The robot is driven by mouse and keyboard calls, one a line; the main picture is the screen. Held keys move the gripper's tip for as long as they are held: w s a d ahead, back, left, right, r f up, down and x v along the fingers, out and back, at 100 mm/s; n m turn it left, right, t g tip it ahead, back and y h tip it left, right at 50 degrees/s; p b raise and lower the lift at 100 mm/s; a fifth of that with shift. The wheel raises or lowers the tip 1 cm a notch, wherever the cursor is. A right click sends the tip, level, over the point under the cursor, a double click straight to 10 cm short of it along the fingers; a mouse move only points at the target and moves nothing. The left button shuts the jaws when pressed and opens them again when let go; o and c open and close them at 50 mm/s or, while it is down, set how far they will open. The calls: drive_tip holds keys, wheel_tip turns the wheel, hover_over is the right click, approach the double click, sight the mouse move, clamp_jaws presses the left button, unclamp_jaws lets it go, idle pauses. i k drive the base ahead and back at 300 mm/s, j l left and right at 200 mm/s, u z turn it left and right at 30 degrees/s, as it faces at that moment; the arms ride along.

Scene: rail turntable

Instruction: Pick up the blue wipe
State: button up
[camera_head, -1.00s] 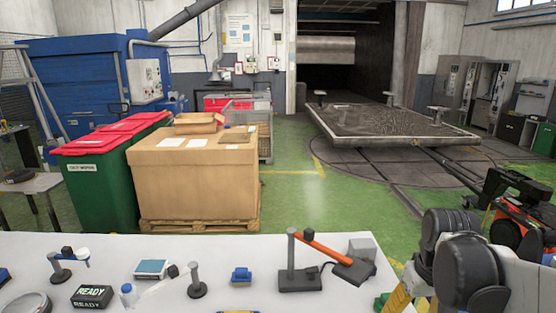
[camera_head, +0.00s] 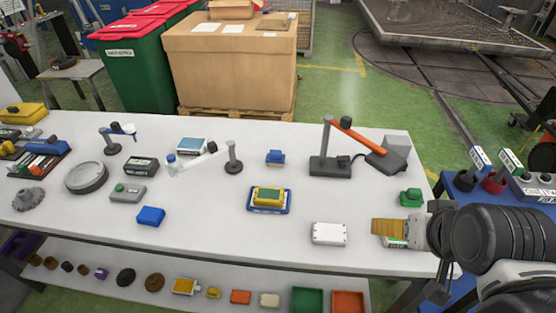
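A small plain blue block-like piece (camera_head: 151,216) lies on the white table at front left. A smaller blue piece (camera_head: 275,157) with a raised top sits near the table's middle. I cannot tell for certain which of them is the wipe. My arm comes in from the right edge, and my gripper (camera_head: 440,262) is at the table's right end, far from both blue pieces. Its fingers are dark and partly hidden by the arm, so I cannot tell their opening.
A blue tray (camera_head: 285,208) holds a yellow block. A white box (camera_head: 329,233) and a tan block (camera_head: 388,227) lie nearer my arm. A stand with an orange arm (camera_head: 355,137) rises at the back right. A lower shelf (camera_head: 225,283) holds several small parts.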

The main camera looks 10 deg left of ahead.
sight(148, 215)
drive_tip(key=u, duration=1.85)
